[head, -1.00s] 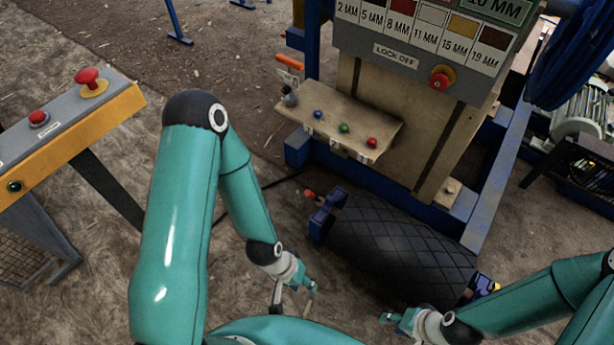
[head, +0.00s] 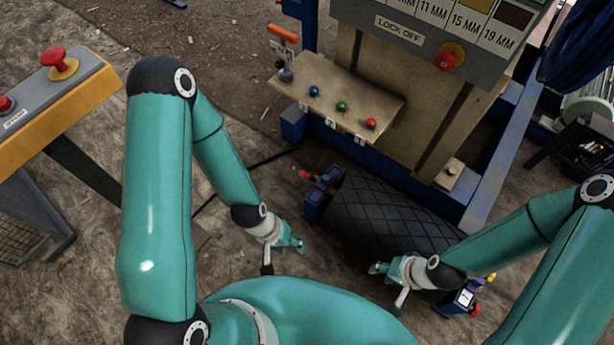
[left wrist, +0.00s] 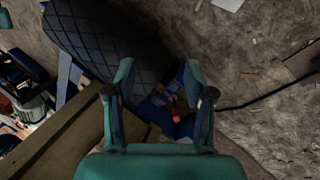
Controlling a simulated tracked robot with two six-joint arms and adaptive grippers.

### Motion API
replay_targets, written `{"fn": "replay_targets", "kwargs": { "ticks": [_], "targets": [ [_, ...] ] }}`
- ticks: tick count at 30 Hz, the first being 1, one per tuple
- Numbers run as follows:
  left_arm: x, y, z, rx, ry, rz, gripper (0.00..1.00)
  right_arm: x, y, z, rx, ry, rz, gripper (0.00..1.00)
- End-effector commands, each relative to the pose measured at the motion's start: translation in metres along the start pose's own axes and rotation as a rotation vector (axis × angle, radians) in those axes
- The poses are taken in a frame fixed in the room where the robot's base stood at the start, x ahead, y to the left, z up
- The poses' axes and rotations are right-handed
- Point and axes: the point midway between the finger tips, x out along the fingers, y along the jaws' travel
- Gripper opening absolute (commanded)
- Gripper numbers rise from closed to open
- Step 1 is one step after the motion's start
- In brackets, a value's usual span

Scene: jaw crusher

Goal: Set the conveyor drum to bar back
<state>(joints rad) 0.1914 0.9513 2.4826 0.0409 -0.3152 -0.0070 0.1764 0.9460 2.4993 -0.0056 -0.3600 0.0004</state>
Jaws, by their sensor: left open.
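The conveyor drum (head: 385,215) is a black roller with a diamond-pattern surface, low in front of the machine. A blue end bracket (head: 322,194) with a red knob (head: 304,174) sits at its left end. Another bracket (head: 462,299) with a red knob is at its right end. My left gripper (head: 298,244) is open and empty, left of the drum and apart from it. The left wrist view shows its spread fingers (left wrist: 159,75), with the drum (left wrist: 100,38) and red knob (left wrist: 176,118) beyond. My right gripper (head: 374,268) is by the drum's near side; its jaw opening is unclear.
Above the drum stands a panel with blue, green and red buttons (head: 342,106) and a lock-off box (head: 400,30). A yellow-sided console (head: 60,110) with red buttons is at the left. A dark cable (head: 255,163) crosses the ground. The ground left of the drum is mostly clear.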

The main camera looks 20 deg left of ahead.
Motion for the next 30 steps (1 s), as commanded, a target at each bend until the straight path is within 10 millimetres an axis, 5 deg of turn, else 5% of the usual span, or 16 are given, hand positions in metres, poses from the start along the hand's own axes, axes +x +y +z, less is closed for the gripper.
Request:
{"fn": "replay_targets", "kwargs": {
  "ticks": [1,6,10,14,20,24,30],
  "targets": [
    [0.016,-0.019,0.000,-0.046,-0.027,-0.009,0.54,0.016,0.006,0.000,0.000,0.000,0.000,0.40],
    [0.075,-0.056,0.014,-0.311,-0.191,-0.022,0.54,0.066,0.024,0.000,0.000,0.000,0.000,0.40],
    [0.128,-0.070,0.023,-0.608,-0.365,0.037,0.54,0.115,0.042,-0.001,0.000,0.000,0.000,0.40],
    [0.174,-0.062,0.005,-0.925,-0.512,0.218,0.54,0.164,0.059,-0.001,0.000,0.000,0.000,0.40],
    [0.227,-0.063,-0.086,-1.340,-0.601,0.676,0.54,0.237,0.086,-0.002,0.000,0.000,0.000,0.40],
    [0.242,-0.099,-0.167,-1.534,-0.541,1.053,0.54,0.280,0.101,-0.002,0.000,0.000,0.000,0.40],
    [0.237,-0.165,-0.241,-1.643,-0.374,1.452,0.54,0.315,0.114,-0.002,0.000,0.000,0.000,0.40]
  ]
}}
